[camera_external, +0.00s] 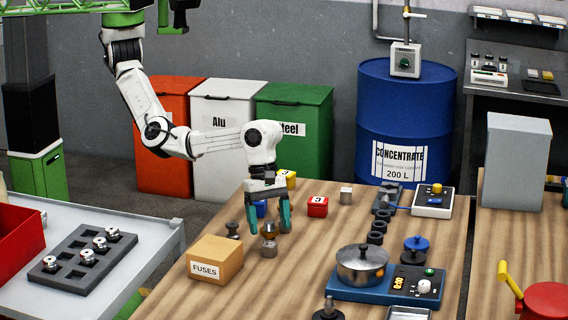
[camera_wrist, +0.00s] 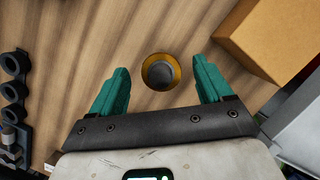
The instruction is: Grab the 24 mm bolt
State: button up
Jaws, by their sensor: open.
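My gripper (camera_external: 268,229) points down over the wooden table with its two teal fingers apart. A dark bolt-like piece (camera_external: 233,230) stands just left of the fingers. No size marking is readable, so I cannot tell which piece is the 24 mm bolt.
A FUSES carton (camera_external: 215,261) stands close at the left front of the gripper. A red block (camera_external: 317,207) and dark rings (camera_external: 376,238) lie farther back. Bare wood surrounds the gold-collared piece.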

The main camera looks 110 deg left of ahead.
jog(key=shift+w+d+f, duration=0.1)
jog(key=shift+f, duration=0.35)
grip_shut()
dwell(0.5)
